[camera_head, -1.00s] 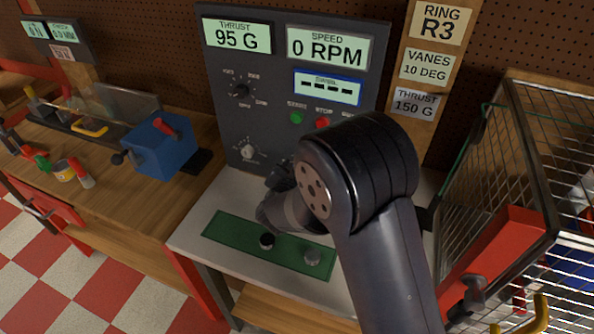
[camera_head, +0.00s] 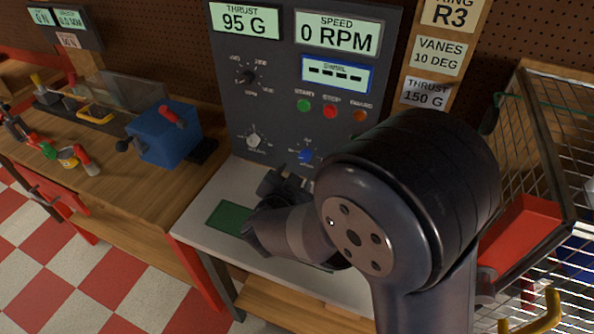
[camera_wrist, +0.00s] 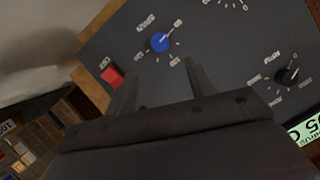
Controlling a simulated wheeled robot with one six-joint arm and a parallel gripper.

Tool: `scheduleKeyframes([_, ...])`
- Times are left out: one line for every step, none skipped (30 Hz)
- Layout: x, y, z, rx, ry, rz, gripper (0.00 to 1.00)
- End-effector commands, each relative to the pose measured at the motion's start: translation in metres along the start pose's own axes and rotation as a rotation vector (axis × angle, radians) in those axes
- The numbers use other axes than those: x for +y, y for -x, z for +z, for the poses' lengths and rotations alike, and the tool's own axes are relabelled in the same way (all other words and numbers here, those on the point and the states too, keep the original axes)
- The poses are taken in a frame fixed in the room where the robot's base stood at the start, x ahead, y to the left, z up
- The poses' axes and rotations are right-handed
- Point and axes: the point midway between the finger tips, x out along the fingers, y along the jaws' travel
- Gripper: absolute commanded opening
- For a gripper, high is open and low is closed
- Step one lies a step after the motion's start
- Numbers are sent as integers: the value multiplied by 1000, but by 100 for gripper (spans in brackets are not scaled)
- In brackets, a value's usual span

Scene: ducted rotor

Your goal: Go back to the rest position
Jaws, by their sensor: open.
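My gripper (camera_wrist: 165,82) shows in the wrist view with its two dark fingers apart and nothing between them. The panel's blue knob (camera_wrist: 160,43) lies just beyond the fingertips in that view, and I cannot tell the gap. In the head view my gripper (camera_head: 285,185) is small and dark in front of the lower part of the grey control panel (camera_head: 275,110), partly hidden by my own arm. The blue knob (camera_head: 306,155) is just above it there. The panel reads thrust 95 G and speed 0 RPM.
A white bench with a green mat (camera_head: 229,217) lies under my arm, which hides much of it. A wire cage (camera_head: 560,110) with a red part (camera_head: 520,235) stands at right. A wooden bench with a blue block (camera_head: 165,140) is at left.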

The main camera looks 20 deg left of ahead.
Motion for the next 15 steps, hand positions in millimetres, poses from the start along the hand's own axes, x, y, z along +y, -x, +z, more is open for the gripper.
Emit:
scheduleKeyframes([0, -1, 0, 0, 0, 0, 52])
scheduleKeyframes([0, -2, 0, 0, 0, 1, 52])
scheduleKeyframes([0, -4, 0, 1, 0, 1, 52])
scheduleKeyframes([0, -7, 0, 1, 0, 2, 52])
scheduleKeyframes([0, -10, 0, 1, 0, 2, 52])
scheduleKeyframes([0, -14, -1, 1, 0, 3, 52])
scheduleKeyframes([0, -19, -1, 1, 0, 3, 52])
scheduleKeyframes([1, -24, -1, 0, 1, 4, 52])
scheduleKeyframes([1, -30, -1, 0, 0, 4, 52])
scheduleKeyframes([0, -36, -1, 1, 0, 4, 52])
scheduleKeyframes([1, -41, -1, 1, 0, 5, 52])
scheduleKeyframes([0, -49, -2, 1, -1, 4, 52])
scheduleKeyframes([0, -54, -1, 0, 1, 4, 52])
scheduleKeyframes([0, -60, -2, 1, 0, 4, 52])
scheduleKeyframes([0, -67, -1, 0, 0, 4, 52])
